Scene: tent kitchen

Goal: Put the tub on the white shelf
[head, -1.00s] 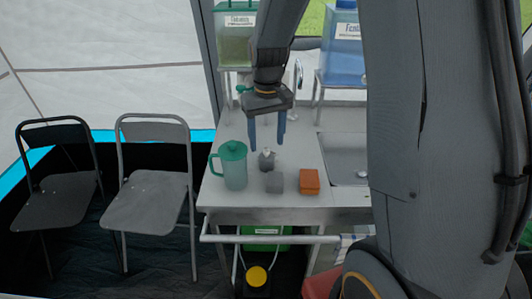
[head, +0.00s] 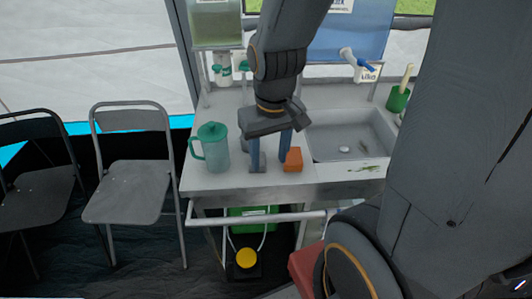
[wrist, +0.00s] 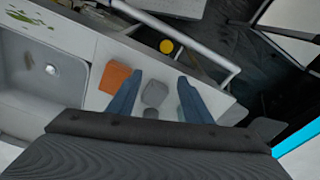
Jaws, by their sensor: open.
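A small grey block-like piece with rounded corners, probably the tub, stands on the counter; it shows in the wrist view (wrist: 154,93). In the head view it is mostly hidden behind a finger. My gripper (head: 270,160) is open and points down over the counter. In the wrist view its two blue fingers (wrist: 160,80) lie on either side of the grey piece, with gaps to both. I cannot tell from these views whether the fingertips are at its height. I cannot make out a separate white shelf.
A green lidded jug (head: 213,148) stands left of my gripper. An orange block (head: 293,159) sits close to the right finger. The sink (head: 352,138) is to the right; a rail (head: 255,217) runs along the front.

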